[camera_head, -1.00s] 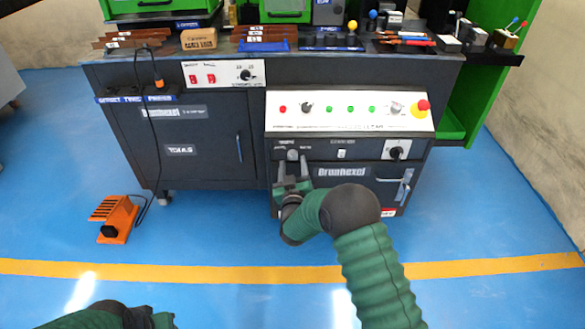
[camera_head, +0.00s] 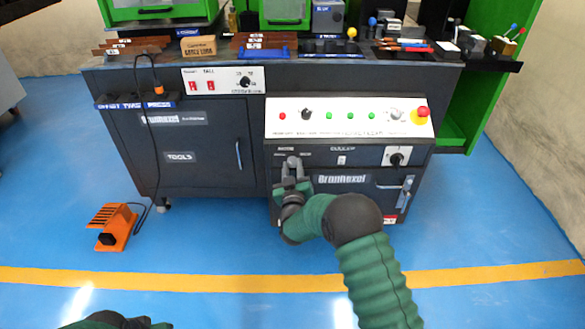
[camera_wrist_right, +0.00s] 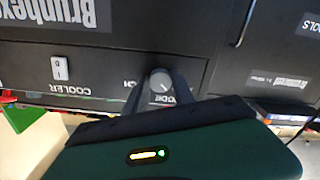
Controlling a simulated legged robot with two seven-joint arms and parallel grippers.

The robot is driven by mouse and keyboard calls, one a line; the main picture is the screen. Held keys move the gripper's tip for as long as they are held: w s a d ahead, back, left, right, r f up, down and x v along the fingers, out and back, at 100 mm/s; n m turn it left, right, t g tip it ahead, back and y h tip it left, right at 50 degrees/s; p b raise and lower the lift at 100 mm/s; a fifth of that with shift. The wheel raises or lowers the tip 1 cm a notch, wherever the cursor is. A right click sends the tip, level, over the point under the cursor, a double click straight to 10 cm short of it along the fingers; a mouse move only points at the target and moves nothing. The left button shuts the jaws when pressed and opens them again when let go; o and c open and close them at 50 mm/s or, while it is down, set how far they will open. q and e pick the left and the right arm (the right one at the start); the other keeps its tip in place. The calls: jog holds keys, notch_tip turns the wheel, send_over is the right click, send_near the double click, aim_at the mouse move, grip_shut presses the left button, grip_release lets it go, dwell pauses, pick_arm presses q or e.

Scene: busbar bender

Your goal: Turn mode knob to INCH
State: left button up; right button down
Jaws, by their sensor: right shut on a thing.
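The mode knob is a small grey round knob on the dark lower front panel of the bender cabinet; it shows in the right wrist view (camera_wrist_right: 160,79), where the picture is upside down. My right gripper (camera_head: 291,165) reaches the panel from below, and its two fingers are shut on the knob from both sides. In the right wrist view the fingers (camera_wrist_right: 159,92) flank it. The lettering by the knob is partly hidden by the fingers, and I cannot tell surely where its pointer stands. My left gripper (camera_head: 143,323) shows only in part at the bottom edge.
A white sloped panel (camera_head: 350,117) with buttons and a red emergency stop (camera_head: 422,112) sits above. A cooler switch (camera_head: 341,160) and a black rotary switch (camera_head: 397,159) are to the right. An orange foot pedal (camera_head: 113,227) stands on the clear blue floor.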

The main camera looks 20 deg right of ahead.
jog(key=shift+m, duration=0.4)
jog(key=m+p, duration=0.1)
jog(key=m, duration=0.2)
jog(key=shift+a, duration=0.1)
jog(key=m+p, duration=0.1)
jog(key=m, duration=0.3)
jog(key=shift+f+m, duration=0.1)
jog(key=shift+m, duration=0.2)
jog(key=m, duration=0.5)
jog(key=shift+f+m, duration=0.1)
jog(key=shift+m, duration=2.1)
jog(key=shift+s, duration=0.1)
jog(key=c, duration=1.3)
grip_release()
jog(key=shift+o, duration=1.2)
